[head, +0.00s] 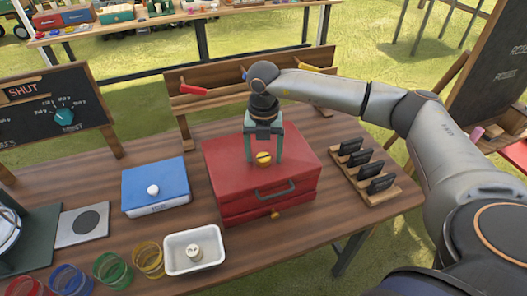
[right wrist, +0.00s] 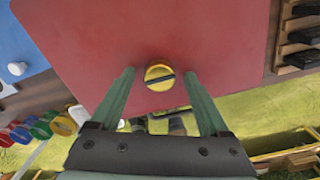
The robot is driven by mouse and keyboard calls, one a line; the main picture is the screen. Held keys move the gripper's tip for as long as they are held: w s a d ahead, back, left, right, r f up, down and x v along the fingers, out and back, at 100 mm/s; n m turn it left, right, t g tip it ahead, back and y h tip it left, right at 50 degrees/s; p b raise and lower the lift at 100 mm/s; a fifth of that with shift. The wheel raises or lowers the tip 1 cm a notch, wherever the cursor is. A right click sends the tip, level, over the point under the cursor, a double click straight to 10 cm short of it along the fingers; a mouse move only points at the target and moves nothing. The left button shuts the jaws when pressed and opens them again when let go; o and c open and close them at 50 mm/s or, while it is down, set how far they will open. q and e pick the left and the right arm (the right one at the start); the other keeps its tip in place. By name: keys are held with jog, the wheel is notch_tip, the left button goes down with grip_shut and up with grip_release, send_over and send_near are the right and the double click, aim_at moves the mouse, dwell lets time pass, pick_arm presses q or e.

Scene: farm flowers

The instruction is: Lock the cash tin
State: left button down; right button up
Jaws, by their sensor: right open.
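The red cash tin (head: 230,155) stands on the wooden table, with a dark handle (head: 275,190) and a small brass knob (head: 275,214) on its front. A round yellow lock knob (head: 264,158) sits on its lid. In the right wrist view the knob (right wrist: 159,77) shows a dark slot, nearly crosswise and slightly tilted, against the red lid (right wrist: 150,30). My right gripper (head: 264,155) is over the lid with its green fingers open, one on each side of the knob. In the wrist view gaps show between the fingers (right wrist: 159,76) and the knob. My left gripper is not in view.
A blue box (head: 155,178) with a white knob stands left of the tin. A white tray (head: 194,266) and several coloured jars (head: 148,260) are in front. A rack of black pieces (head: 367,190) is on the right. A board reading SHUT (head: 45,105) stands at the left.

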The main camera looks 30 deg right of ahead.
grip_shut()
dwell(0.6)
